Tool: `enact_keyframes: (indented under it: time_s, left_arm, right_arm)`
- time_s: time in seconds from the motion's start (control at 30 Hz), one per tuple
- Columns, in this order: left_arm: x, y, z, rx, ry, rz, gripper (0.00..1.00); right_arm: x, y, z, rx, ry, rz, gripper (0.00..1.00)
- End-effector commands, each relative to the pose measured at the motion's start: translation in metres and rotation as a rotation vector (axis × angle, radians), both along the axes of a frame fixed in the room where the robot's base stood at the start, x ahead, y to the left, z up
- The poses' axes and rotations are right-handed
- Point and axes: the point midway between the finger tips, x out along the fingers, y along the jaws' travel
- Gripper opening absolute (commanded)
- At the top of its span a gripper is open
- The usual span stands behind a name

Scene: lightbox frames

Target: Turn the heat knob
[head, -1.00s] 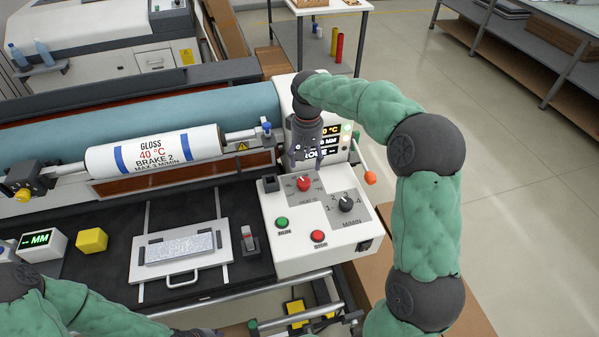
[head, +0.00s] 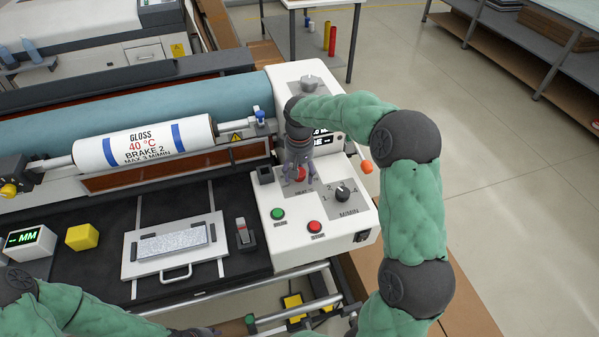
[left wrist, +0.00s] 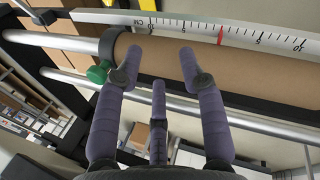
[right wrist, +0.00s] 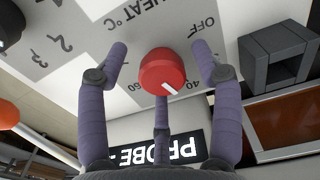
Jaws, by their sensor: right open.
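The red heat knob (right wrist: 160,70) sits on the white control panel (head: 345,238), with "HEAT °C", "OFF", "40" and "60" printed around it. Its white pointer line faces the 40 side in the right wrist view. My right gripper (right wrist: 163,62) is open, with fingers on both sides of the knob and visible gaps to it. In the head view the right gripper (head: 299,180) covers most of the knob. My left gripper (left wrist: 161,58) is open and empty, near a brown roller (left wrist: 240,75) and a ruler.
A black M/MIN knob (head: 342,193), a green button (head: 278,214) and a red button (head: 315,227) share the panel. An orange-tipped lever (head: 366,167) stands at its right. A dark square block (right wrist: 280,55) is close to the right gripper.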

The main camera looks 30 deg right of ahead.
Motion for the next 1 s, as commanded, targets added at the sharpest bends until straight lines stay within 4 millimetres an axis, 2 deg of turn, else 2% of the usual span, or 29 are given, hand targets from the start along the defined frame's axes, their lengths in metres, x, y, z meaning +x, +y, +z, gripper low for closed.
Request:
enact_keyframes:
  time_s: [0.1, 0.2, 0.3, 0.5, 0.73, 1.0]
  left_arm:
    - [0.0, 0.0, 0.0, 0.0, 0.0, 0.0, 0.4]
    - [0.0, 0.0, 0.0, 0.0, 0.0, 0.0, 0.4]
    - [0.0, 0.0, 0.0, 0.0, 0.0, 0.0, 0.4]
    - [0.0, 0.0, 0.001, 0.0, 0.0, 0.0, 0.4]
    - [0.0, 0.0, 0.014, 0.0, 0.0, 0.0, 0.4]
    - [0.0, 0.0, 0.012, 0.0, 0.0, 0.0, 0.4]
  right_arm:
    - [0.0, 0.0, 0.0, 0.0, 0.0, 0.0, 0.63]
    - [0.0, 0.0, 0.0, 0.0, 0.0, 0.0, 0.35]
    - [0.0, 0.0, 0.0, 0.0, 0.002, 0.0, 0.11]
    - [-0.001, 0.001, -0.001, 0.002, 0.006, 0.005, 0.11]
    - [-0.002, 0.001, 0.001, 0.002, 0.009, 0.081, 0.11]
    - [-0.003, 0.001, -0.002, 0.003, 0.012, 0.091, 0.11]
